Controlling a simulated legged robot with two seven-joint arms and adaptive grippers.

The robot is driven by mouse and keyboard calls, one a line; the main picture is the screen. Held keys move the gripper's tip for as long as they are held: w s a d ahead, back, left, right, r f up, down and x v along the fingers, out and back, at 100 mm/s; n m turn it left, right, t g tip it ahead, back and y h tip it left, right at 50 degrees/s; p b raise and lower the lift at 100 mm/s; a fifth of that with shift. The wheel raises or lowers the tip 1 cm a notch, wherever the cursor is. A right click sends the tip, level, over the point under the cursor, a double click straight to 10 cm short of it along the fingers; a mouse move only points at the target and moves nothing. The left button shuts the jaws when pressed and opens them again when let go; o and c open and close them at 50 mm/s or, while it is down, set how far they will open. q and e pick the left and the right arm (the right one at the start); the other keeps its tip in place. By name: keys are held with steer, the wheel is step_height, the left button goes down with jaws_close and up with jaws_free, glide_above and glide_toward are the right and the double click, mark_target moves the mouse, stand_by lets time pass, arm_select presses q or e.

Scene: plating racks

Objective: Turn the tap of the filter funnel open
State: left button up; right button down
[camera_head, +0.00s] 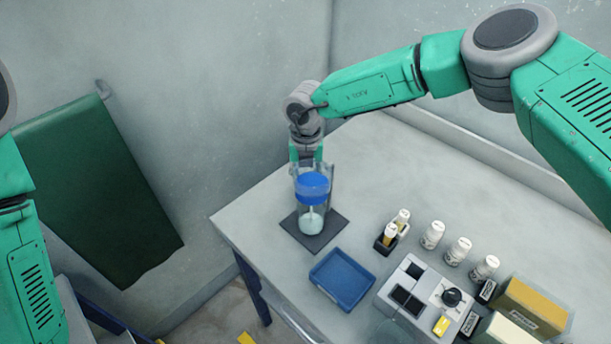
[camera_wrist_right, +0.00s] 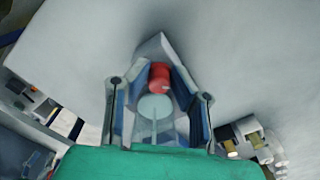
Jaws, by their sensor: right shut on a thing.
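The filter funnel (camera_head: 313,186), a clear vessel with blue liquid in its upper part, stands above a pale-filled clear container (camera_head: 311,220) on a dark square base (camera_head: 334,225). My right gripper (camera_head: 309,167) comes down from behind onto the funnel's upper end. In the right wrist view, the fingers of my right gripper (camera_wrist_right: 158,85) are closed in on both sides of a red part (camera_wrist_right: 159,76), which I take to be the tap. A pale round shape lies just below it. The exact finger contact is hard to see. My left gripper is out of frame.
A blue tray (camera_head: 343,279) lies in front of the base. To the right are small bottles in a dark holder (camera_head: 386,243), several white jars (camera_head: 458,251), a grey device (camera_head: 408,297) and a yellow-brown box (camera_head: 532,308). The table's left edge is close to the base.

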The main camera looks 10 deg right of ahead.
mark_target(305, 178)
steer(key=shift+s+f, duration=0.15)
steer(key=shift+s, duration=0.05)
steer(key=c, duration=1.4)
jaws_free()
step_height(305, 178, up, 12)
steer(key=shift+a+r, duration=0.1)
steer(key=shift+w, duration=0.1)
